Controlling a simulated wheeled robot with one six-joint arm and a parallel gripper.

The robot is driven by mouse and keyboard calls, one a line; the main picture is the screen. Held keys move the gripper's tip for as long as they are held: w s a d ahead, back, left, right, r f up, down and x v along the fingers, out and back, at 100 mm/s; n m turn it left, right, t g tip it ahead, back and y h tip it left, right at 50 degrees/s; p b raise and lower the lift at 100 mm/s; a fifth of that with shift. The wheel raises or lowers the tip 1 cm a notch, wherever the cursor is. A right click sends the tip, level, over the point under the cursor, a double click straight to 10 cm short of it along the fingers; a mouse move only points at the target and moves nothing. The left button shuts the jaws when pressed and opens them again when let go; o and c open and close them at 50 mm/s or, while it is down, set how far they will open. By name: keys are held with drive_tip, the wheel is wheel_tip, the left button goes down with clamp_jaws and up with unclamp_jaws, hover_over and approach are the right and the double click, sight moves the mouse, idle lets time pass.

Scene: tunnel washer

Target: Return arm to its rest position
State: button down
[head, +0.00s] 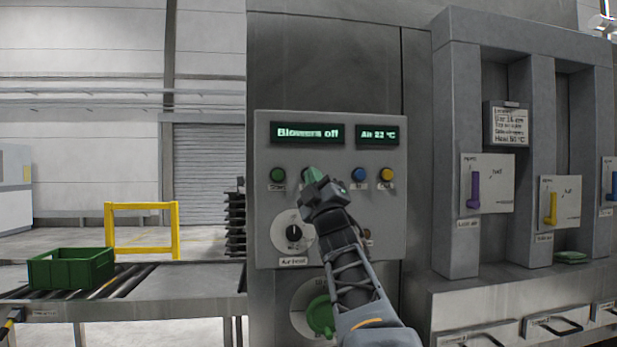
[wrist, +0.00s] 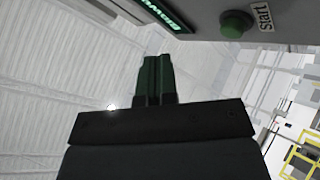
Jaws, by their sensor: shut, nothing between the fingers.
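My gripper (head: 311,174) is in front of the control panel (head: 330,235), just below its displays and between the green button and the blue button. In the wrist view my gripper (wrist: 156,62) shows its two green fingers together, with nothing held. My arm reaches up from the bottom of the head view and hides part of the panel. The left display (head: 307,133) reads "Blowers off" and the right display (head: 378,134) reads "Air 22 °C". The green button (head: 277,175) also shows in the wrist view (wrist: 235,24), labelled "Start".
A dial (head: 293,233) and a green knob (head: 320,316) are on the machine's front. Purple (head: 473,190) and yellow (head: 550,208) levers stand at right. A green crate (head: 70,268) sits on a roller conveyor at left, before a yellow frame (head: 142,206). Floor beyond is open.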

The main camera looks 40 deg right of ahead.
idle(0.4)
drive_tip(key=w+d+f+m+g+h, duration=0.1)
drive_tip(key=d+f+m+g+h, duration=0.2)
drive_tip(key=f, duration=0.4)
drive_tip(key=w+d+f+m+g+h, duration=0.1)
drive_tip(key=w+d+f+m+g, duration=0.1)
drive_tip(key=f+m+g, duration=0.35)
drive_tip(key=s+a+f+m+g+y, duration=0.1)
drive_tip(key=a+f+g+y, duration=0.15)
drive_tip(key=f, duration=0.45)
drive_tip(key=a+f+m+g+y, duration=0.1)
drive_tip(key=f+g, duration=0.2)
drive_tip(key=f, duration=0.3)
drive_tip(key=s+a+f+m+g+y+p, duration=0.1)
drive_tip(key=s+a+f+g+y, duration=0.15)
drive_tip(key=s+a+f, duration=0.35)
drive_tip(key=s+a+f+m+g+y, duration=0.1)
drive_tip(key=s+a+f+g+y, duration=0.15)
drive_tip(key=a+f, duration=0.4)
drive_tip(key=s+a+f+n+g+y+p, duration=0.1)
drive_tip(key=s+a+f+n+g+y, duration=0.1)
drive_tip(key=s+a+f, duration=0.6)
drive_tip(key=s+a+n+g, duration=0.1)
drive_tip(key=a, duration=0.2)
drive_tip(key=shift+s+a+g, duration=0.25)
drive_tip(key=shift+s+g, duration=0.05)
drive_tip(key=shift+s, duration=0.05)
